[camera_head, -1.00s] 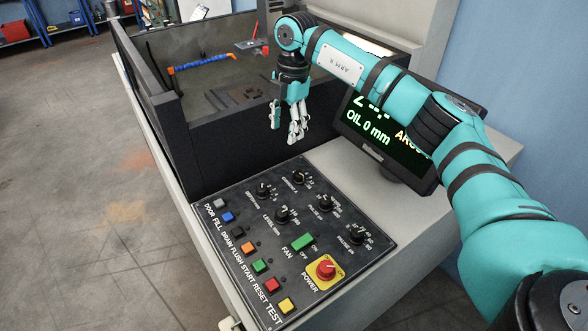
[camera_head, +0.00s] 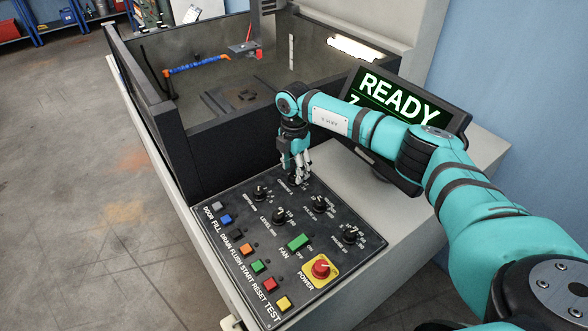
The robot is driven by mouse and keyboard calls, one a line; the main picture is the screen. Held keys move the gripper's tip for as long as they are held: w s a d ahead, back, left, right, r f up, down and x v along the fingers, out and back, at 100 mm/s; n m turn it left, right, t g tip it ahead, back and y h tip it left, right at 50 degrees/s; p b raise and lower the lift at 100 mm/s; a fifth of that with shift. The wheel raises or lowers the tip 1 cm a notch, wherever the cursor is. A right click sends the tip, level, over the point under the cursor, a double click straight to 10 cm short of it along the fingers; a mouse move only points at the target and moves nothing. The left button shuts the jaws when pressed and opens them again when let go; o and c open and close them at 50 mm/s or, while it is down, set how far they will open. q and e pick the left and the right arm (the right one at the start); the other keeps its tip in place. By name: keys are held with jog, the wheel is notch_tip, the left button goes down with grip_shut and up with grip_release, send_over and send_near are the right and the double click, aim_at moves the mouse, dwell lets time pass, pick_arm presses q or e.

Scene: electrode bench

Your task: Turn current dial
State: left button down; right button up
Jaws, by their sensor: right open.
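The black control panel (camera_head: 314,226) carries several black knobs with white markings. The current dial is at its top edge, behind my right gripper; its label shows just below the fingers, but the knob is mostly or wholly hidden. My right gripper (camera_head: 295,178) points down over that spot with its fingers apart. I cannot tell whether the fingers touch the dial or stand around it. My left gripper is not in view.
Other knobs sit close by, at the left (camera_head: 260,192) and right (camera_head: 318,204). A red power switch (camera_head: 320,267) and coloured buttons are lower. A dark-walled tank (camera_head: 215,152) stands behind the panel. A screen (camera_head: 400,105) reading READY is at right.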

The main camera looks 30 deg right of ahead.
aim_at(294, 178)
jog(key=shift+f, duration=1.2)
grip_shut()
